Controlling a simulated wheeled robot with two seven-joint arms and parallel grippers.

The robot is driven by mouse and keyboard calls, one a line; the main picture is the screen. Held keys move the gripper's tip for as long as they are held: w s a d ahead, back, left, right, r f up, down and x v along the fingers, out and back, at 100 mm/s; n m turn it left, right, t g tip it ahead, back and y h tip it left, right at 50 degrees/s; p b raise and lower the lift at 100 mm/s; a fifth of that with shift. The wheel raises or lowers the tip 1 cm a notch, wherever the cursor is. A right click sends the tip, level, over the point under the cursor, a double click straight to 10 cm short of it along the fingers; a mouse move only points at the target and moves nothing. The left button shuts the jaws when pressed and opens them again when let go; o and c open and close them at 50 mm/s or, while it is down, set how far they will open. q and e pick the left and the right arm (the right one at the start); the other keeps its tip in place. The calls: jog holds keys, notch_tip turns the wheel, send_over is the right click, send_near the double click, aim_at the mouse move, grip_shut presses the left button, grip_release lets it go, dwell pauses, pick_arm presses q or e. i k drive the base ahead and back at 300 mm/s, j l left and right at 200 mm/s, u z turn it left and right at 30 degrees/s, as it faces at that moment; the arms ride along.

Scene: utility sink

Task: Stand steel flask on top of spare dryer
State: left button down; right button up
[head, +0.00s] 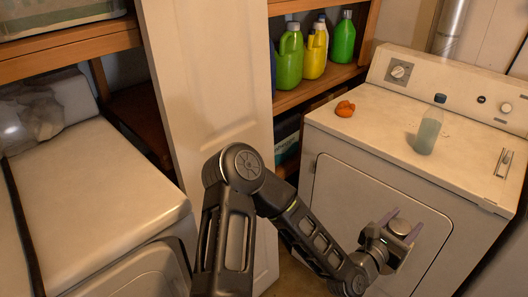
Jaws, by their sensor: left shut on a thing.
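My left gripper (401,226) is in front of the door of the right-hand white dryer (355,140), below its top edge. A second white appliance (90,180) stands at the left. I cannot tell from the picture which machine is the spare dryer. My right gripper is not in view.
On the right-hand dryer's top are a translucent bottle (429,132), a small orange object (345,109) and a small metallic item (504,161). A white door panel (205,90) stands between the machines. Green and yellow jugs (315,56) stand on the wooden shelf.

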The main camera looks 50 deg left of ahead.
aim_at(68, 229)
jog(key=i+l+u, duration=0.15)
jog(key=u, duration=0.25)
jog(key=i+l+u, duration=0.1)
jog(key=l+u, duration=0.15)
jog(key=u, duration=0.2)
jog(key=l+u, duration=0.2)
jog(key=u, duration=0.2)
jog(key=l+u, duration=0.3)
jog(key=u, duration=0.15)
jog(key=l+u, duration=0.55)
jog(key=u, duration=0.3)
